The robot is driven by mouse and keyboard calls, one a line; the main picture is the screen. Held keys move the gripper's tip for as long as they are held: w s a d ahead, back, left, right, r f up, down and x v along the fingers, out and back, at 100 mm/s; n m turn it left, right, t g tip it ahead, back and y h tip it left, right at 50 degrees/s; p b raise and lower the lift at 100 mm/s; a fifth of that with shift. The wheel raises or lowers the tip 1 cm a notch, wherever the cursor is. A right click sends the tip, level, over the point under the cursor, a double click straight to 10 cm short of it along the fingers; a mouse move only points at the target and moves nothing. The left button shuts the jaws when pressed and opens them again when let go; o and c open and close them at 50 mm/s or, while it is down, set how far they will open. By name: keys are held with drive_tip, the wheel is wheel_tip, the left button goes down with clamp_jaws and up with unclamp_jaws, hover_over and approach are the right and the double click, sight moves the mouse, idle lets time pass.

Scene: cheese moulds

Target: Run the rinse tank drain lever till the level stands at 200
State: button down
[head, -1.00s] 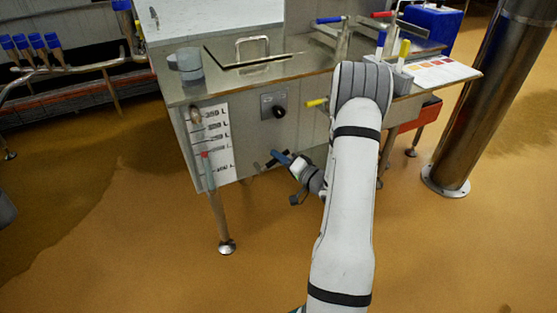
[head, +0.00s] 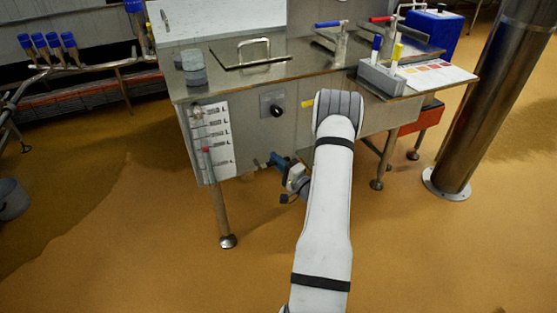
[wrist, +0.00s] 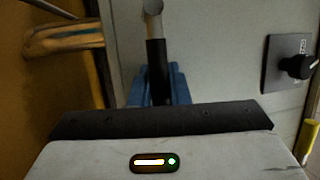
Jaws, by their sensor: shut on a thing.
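The rinse tank (head: 250,125) is a steel box with a lidded top. On its front left is a white level scale (head: 222,140) with a sight tube and a small red mark (head: 206,150) in its lower half; the numbers are too blurred to read surely. My gripper (head: 279,161) is low at the tank's front, its blue fingers shut on the drain lever. In the wrist view, the lever (wrist: 157,65) has a black grip and a metal end, and stands between the blue fingers (wrist: 178,88). My gripper's body hides its lower part.
A black knob (head: 277,111) sits on the tank front, right of the scale. A yellow handle (head: 307,103) is beside my arm. A steel column (head: 480,110) stands at right. A grey bucket (head: 12,198) is at far left. The front floor is open.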

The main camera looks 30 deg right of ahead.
drive_tip(key=shift+s+d+f, duration=0.2)
drive_tip(key=shift+s+f, duration=0.05)
drive_tip(key=shift+s, duration=0.05)
drive_tip(key=c, duration=1.6)
unclamp_jaws()
drive_tip(key=shift+d, duration=0.15)
drive_tip(key=shift+o, duration=1.2)
drive_tip(key=shift+r, duration=0.1)
drive_tip(key=p+v, duration=0.2)
drive_tip(key=v, duration=0.5)
drive_tip(key=shift+s, duration=0.35)
